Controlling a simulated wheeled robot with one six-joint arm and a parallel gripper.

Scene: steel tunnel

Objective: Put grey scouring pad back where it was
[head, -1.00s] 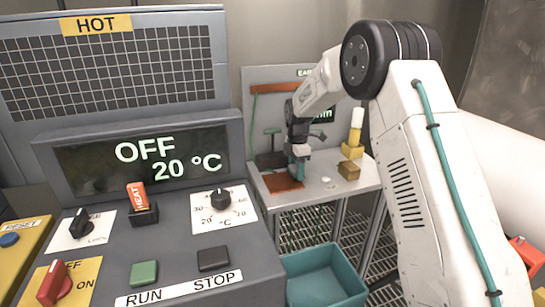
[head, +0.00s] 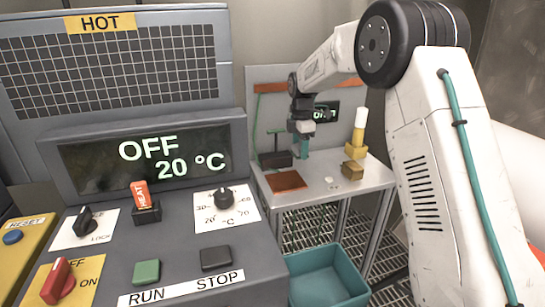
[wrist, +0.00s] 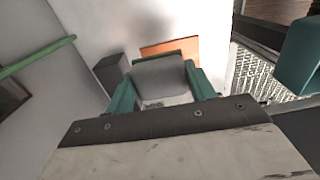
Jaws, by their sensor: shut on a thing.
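My gripper (head: 302,153) is over the small steel table at the back, seen in the head view above the brown mat's far right side. In the wrist view its teal fingers (wrist: 163,85) are shut on the grey scouring pad (wrist: 160,72), which sits between them. The pad is held clear of the table top. I cannot make out the pad clearly in the head view. The flat brown mat (head: 287,181) lies bare on the table; it also shows as an orange patch in the wrist view (wrist: 171,46).
A dark block (head: 274,160) stands behind the mat. A yellow stand with a white top (head: 357,135), a brass block (head: 353,168) and a small white piece (head: 329,180) are to the right. A teal crate (head: 325,275) sits below the table. The control panel (head: 150,205) fills the left.

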